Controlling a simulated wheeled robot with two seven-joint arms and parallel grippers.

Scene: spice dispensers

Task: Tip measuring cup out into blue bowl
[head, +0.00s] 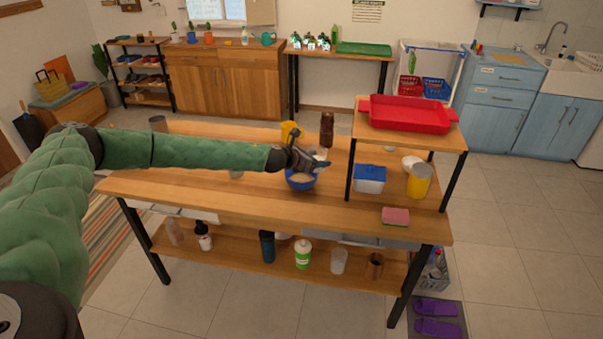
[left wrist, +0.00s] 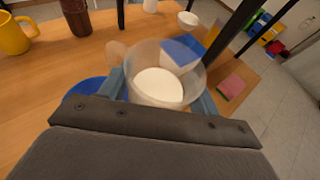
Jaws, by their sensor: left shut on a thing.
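The measuring cup (left wrist: 190,92) is clear and holds a white substance in the left wrist view. My left gripper (left wrist: 165,95) is shut on it, with a finger on each side. In the head view my left gripper (head: 316,166) is just above the right side of the blue bowl (head: 300,184), and the cup is small and mostly hidden there. The bowl stands on the table and shows something pale inside. In the left wrist view the blue bowl (left wrist: 84,90) is at the left, partly hidden by my gripper. My right gripper is not in view.
A dark brown bottle (head: 327,130) and a yellow mug (head: 290,132) stand behind the bowl on the wooden table (head: 180,185). A small shelf with a red tray (head: 408,112) is at the right. Under it are a blue-lidded box (head: 370,178) and a yellow container (head: 419,181).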

